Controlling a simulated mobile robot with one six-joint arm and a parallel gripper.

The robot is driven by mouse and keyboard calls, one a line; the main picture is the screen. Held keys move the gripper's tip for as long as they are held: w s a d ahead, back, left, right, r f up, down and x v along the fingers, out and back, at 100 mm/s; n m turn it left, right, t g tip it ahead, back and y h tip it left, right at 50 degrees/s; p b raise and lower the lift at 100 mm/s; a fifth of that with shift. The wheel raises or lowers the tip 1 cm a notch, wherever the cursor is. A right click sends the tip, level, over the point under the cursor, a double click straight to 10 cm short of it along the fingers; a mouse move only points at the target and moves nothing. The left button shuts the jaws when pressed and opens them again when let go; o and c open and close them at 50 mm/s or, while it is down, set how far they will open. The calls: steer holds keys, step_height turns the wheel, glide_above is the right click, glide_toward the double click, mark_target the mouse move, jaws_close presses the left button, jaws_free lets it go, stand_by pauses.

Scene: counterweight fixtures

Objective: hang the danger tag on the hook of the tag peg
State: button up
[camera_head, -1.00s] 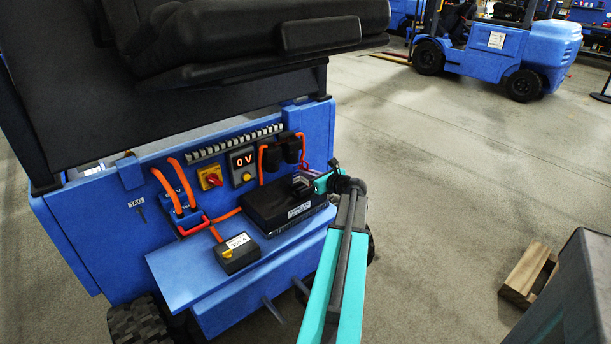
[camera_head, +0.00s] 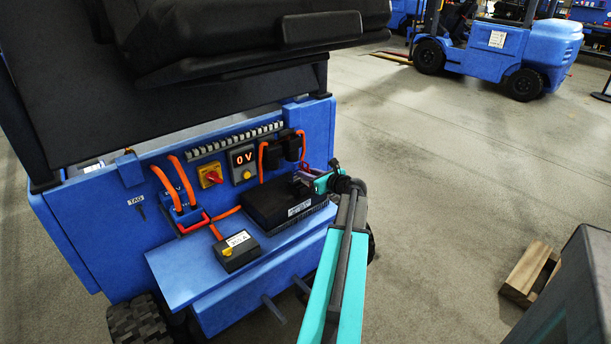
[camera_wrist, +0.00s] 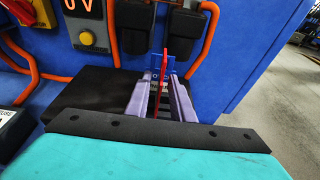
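My gripper (camera_wrist: 161,78) is over the right end of the black box on the blue shelf; it also shows in the head view (camera_head: 304,178). Its two purple fingers are apart. A thin upright red piece (camera_wrist: 166,62) stands in the gap between them, probably the danger tag seen edge-on. I cannot tell whether a finger touches it. A small blue plate with faint markings is just behind it. The tag peg (camera_head: 143,213) is at the left of the blue panel, beside a white TAG label (camera_head: 135,201). Its hook is too small to make out.
The black box (camera_head: 272,206) and a smaller box with a yellow part (camera_head: 236,250) are on the blue shelf (camera_head: 180,270). Orange cables (camera_head: 184,180), a red-yellow switch (camera_head: 210,174) and a 0 V display (camera_head: 242,160) are between my gripper and the peg.

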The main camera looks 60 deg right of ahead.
steer(key=shift+r, duration=0.2)
steer(key=shift+r+p, duration=0.45)
steer(key=shift+p, duration=0.1)
steer(key=b+v, duration=0.1)
steer(key=v, duration=1.1)
